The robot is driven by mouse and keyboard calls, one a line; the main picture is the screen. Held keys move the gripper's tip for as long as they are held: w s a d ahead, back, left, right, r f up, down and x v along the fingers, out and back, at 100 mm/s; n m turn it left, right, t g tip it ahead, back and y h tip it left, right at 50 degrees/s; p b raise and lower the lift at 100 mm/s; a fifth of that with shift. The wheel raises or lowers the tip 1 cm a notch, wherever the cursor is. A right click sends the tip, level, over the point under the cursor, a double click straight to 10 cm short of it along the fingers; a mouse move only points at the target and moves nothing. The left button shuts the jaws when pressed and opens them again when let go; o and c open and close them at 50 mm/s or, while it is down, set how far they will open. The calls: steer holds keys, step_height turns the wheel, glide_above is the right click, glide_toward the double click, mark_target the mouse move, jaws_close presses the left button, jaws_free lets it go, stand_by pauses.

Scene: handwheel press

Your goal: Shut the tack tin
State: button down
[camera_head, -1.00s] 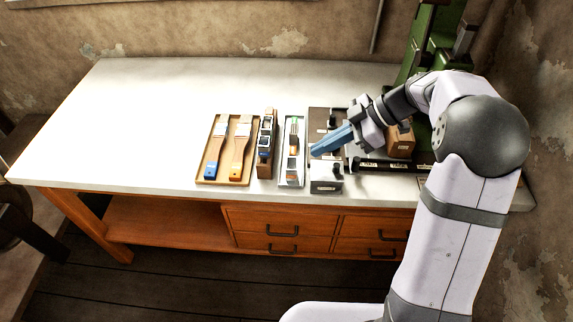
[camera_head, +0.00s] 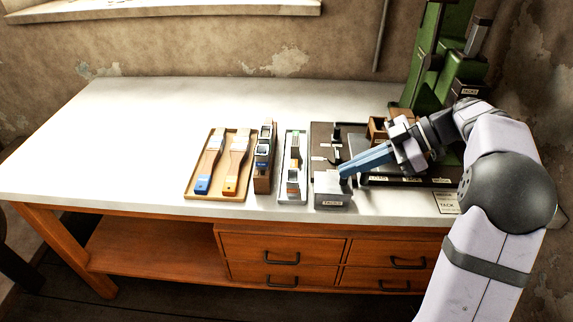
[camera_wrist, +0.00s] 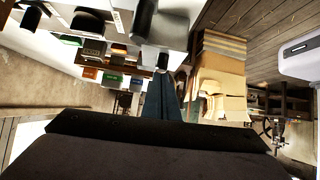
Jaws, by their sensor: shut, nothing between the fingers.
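The tack tin (camera_head: 332,200) is a small grey box with a label on its front, near the front edge of the table. Whether its lid is fully shut cannot be told, as my fingers cover part of its top. My gripper (camera_head: 345,174) has its blue-grey fingers together and empty, with the tips at the tin's back right top; touching or just above cannot be told. In the wrist view my shut gripper (camera_wrist: 164,98) points away from the camera, and the tin cannot be made out with certainty.
Left of the tin are a tray (camera_head: 193,189) with two brushes, a narrow wooden box (camera_head: 263,184) and a slim grey tray (camera_head: 291,201). A dark board with knobs lies behind. The green press (camera_head: 425,60) stands at back right. The table's left side is clear.

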steer(key=shift+s+d+f+b, duration=0.1)
steer(key=shift+d+f+b, duration=0.15)
steer(key=shift+f, duration=0.35)
steer(key=shift+s+d+f+b, duration=0.15)
steer(key=shift+d+f, duration=0.2)
steer(key=shift+f, duration=0.25)
steer(key=r+p, duration=0.1)
steer(key=r, duration=0.1)
steer(key=a+r, duration=0.1)
steer(key=r, duration=0.1)
steer(key=r+p, duration=0.1)
steer(key=r, duration=0.1)
steer(key=shift+w+a+r+p, duration=0.15)
steer(key=shift+a+r+p, duration=0.05)
steer(key=shift+a+p, duration=0.1)
steer(key=b, duration=0.1)
glide_toward(348, 185)
steer(key=shift+r+v, duration=0.2)
steer(key=shift+v, duration=0.9)
steer(key=shift+a, duration=0.25)
